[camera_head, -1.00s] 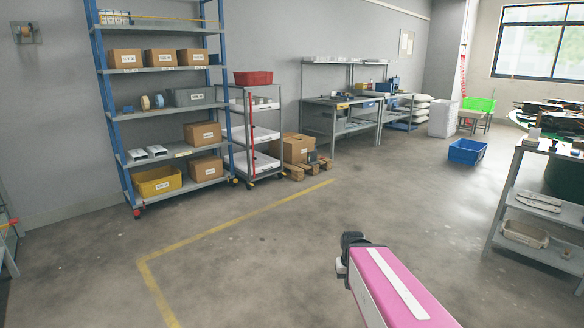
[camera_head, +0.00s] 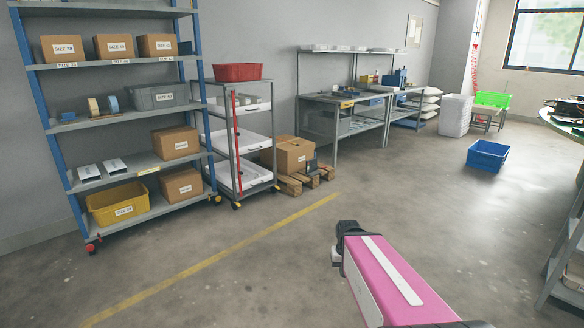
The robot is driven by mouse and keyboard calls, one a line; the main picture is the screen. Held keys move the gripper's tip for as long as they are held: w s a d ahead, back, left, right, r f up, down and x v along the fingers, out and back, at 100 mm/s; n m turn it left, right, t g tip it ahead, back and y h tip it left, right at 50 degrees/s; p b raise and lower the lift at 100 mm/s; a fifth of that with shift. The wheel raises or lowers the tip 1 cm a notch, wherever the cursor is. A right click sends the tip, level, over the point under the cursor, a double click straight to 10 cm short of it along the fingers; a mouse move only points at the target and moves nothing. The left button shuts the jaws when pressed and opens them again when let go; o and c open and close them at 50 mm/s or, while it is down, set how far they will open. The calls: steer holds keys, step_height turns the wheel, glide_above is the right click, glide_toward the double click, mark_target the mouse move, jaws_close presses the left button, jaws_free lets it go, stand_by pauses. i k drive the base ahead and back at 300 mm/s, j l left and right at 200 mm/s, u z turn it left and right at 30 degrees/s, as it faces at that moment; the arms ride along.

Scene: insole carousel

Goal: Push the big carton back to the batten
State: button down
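The big carton (camera_head: 296,154) is a brown cardboard box with a small white label. It sits on a low wooden pallet (camera_head: 291,186) on the floor, against the grey wall, between the wheeled rack and the workbench. A small dark object (camera_head: 312,166) stands at its right front. I cannot make out a batten at this distance. My pink arm link with a black end reaches in from the bottom, well short of the pallet. The fingers of my gripper do not show.
A wheeled rack (camera_head: 233,147) with a red bin (camera_head: 238,72) stands just left of the carton. A tall blue shelf (camera_head: 45,125) is farther left. A workbench (camera_head: 335,98) stands to the right. A blue crate (camera_head: 487,155) is on the floor. The floor before the pallet is clear.

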mark_target(291, 159)
steer(key=i, duration=2.4)
steer(key=i+z, duration=0.1)
steer(key=i, duration=0.5)
steer(key=i+j, duration=0.1)
steer(key=i, duration=0.5)
steer(key=i+j+z, duration=0.15)
steer(key=i, duration=0.4)
steer(key=i+j, duration=0.1)
steer(key=i, duration=0.5)
steer(key=l+z, duration=0.05)
